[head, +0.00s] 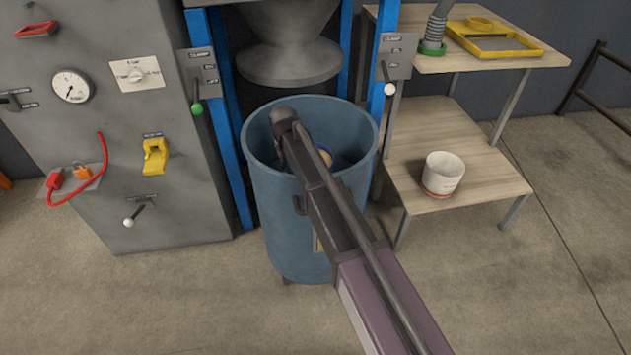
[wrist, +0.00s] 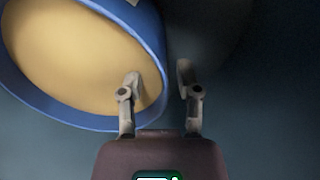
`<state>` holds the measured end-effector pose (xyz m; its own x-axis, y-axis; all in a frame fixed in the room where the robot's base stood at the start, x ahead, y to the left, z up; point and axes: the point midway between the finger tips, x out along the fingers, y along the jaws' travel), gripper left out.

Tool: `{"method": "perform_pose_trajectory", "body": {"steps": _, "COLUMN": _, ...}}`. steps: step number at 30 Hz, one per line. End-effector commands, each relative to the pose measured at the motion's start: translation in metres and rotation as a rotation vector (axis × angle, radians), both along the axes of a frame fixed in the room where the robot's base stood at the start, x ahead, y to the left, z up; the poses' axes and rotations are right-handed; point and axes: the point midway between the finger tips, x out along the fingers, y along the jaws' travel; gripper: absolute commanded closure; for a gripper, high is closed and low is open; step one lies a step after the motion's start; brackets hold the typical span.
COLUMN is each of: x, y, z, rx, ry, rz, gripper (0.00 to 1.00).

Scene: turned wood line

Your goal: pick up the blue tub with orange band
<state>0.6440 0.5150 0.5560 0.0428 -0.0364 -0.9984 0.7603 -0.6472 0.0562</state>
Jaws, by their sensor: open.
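A blue tub (wrist: 75,55) with a tan inside or contents lies tilted in the wrist view, filling the upper left. I take it for the task's tub, but no orange band shows. In the head view only a small tan and blue part of it (head: 326,156) shows inside the big blue drum, beside my arm. My gripper (wrist: 158,73) is open. In the wrist view its left finger overlaps the tub's inside and its right finger is outside the rim, so the rim runs between them. I cannot tell whether either finger touches it. In the head view my gripper is hidden.
The tall blue drum (head: 283,226) surrounds my arm's end. A grey hopper (head: 290,60) hangs just behind and above it, between blue posts. A grey control cabinet (head: 120,200) stands left. A wooden shelf (head: 420,120) at right holds a white tub (head: 443,172) with an orange-red band.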

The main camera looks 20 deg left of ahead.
Motion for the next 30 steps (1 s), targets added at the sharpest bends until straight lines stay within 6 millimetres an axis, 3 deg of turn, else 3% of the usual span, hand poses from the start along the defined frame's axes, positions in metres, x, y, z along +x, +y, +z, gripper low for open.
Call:
{"method": "perform_pose_trajectory", "body": {"steps": 9, "x": 0.001, "y": -0.001, "z": -0.023, "rx": 0.0, "ry": 0.0, "rz": 0.0, "gripper": 0.56}}
{"method": "perform_pose_trajectory", "body": {"steps": 30, "x": 0.001, "y": -0.001, "z": -0.024, "rx": 0.0, "ry": 0.0, "rz": -0.001, "gripper": 0.59}}
